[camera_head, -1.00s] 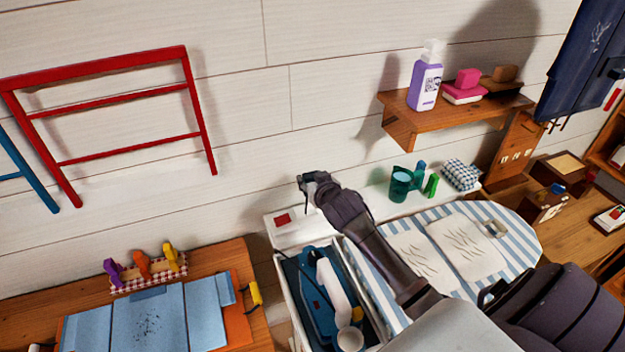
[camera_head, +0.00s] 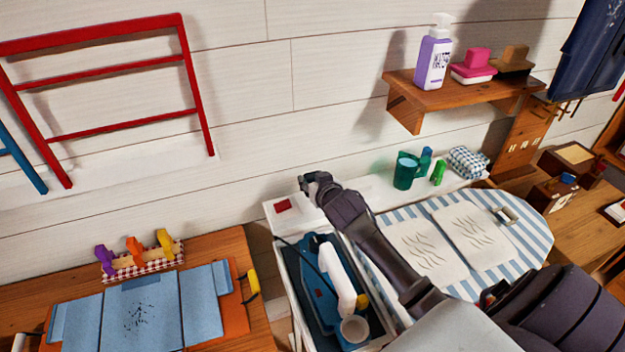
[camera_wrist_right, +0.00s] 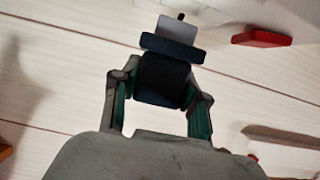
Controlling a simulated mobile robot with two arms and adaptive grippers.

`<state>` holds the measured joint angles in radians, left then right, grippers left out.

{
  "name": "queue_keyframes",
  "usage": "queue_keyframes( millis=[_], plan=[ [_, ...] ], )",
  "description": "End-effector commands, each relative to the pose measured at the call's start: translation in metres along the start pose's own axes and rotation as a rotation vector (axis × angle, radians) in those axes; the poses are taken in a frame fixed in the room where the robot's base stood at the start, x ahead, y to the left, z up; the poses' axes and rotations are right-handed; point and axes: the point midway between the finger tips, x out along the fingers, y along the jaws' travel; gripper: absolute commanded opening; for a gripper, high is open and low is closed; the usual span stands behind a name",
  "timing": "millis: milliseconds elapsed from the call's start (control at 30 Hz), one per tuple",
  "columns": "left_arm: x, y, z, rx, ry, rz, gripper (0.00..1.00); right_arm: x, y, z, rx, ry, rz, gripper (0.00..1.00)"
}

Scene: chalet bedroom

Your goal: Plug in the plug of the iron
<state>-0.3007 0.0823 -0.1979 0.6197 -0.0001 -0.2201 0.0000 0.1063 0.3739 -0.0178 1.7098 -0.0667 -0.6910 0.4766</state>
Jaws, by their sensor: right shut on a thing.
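The blue iron with a white handle (camera_head: 338,277) rests in a tray at the bottom centre of the head view. A dark cord runs along the tray's left side. My right gripper (camera_head: 312,182) is over the white ledge by the wall, beside a red piece (camera_head: 283,205). In the right wrist view my right gripper (camera_wrist_right: 160,85) is shut on a dark plug-like block (camera_wrist_right: 162,78). A pale grey block with a short dark pin (camera_wrist_right: 177,28) shows beyond it; I cannot tell whether it touches anything. The red piece (camera_wrist_right: 262,37) is to its upper right. No socket is clearly visible. My left gripper is not in view.
A striped ironing board (camera_head: 520,231) lies right of the tray, under my right arm. Green cups (camera_head: 405,171) and a checked cloth (camera_head: 468,161) stand on the ledge. A wooden shelf (camera_head: 455,93) with a purple bottle (camera_head: 433,62) is above. A red rack (camera_head: 125,80) hangs at left.

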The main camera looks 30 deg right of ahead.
Motion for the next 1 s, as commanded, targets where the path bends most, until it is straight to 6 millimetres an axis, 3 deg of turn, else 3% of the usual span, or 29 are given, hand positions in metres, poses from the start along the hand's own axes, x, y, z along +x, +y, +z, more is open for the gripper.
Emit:
queue_keyframes(
  millis=[233,533,1000],
  plan=[
    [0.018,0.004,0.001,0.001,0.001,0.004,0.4,0.006,0.0,0.015,-0.001,0.001,0.0,0.09],
    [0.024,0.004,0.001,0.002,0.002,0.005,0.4,0.011,0.0,0.027,0.001,0.001,0.0,0.09],
    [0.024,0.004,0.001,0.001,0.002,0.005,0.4,0.012,0.0,0.029,0.0,0.001,0.0,0.09]
  ],
)
